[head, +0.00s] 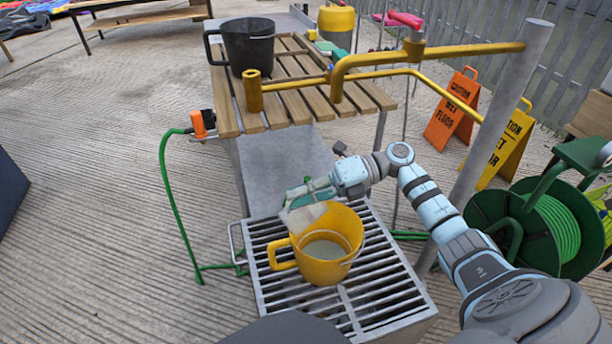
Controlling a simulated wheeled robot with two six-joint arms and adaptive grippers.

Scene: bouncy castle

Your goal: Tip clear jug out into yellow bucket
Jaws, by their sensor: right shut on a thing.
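The yellow bucket (312,272) stands upright on a slatted metal grate, its handle to the left. Pale greyish liquid shows inside it. The clear jug (302,217) is tilted at the bucket's far left rim, its lower part over the opening. It is see-through, so its mouth and any contents are hard to make out. I cannot tell whether it touches the rim. My right gripper (310,191) is shut on the jug, just above and behind the bucket. My left gripper is not in view.
A slatted wooden bench (290,90) behind holds a black bucket (249,46). A yellow pipe (430,52) crosses above. A green hose reel (545,225) and wet-floor signs (455,108) stand right. The grate (385,285) has bare space around the bucket.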

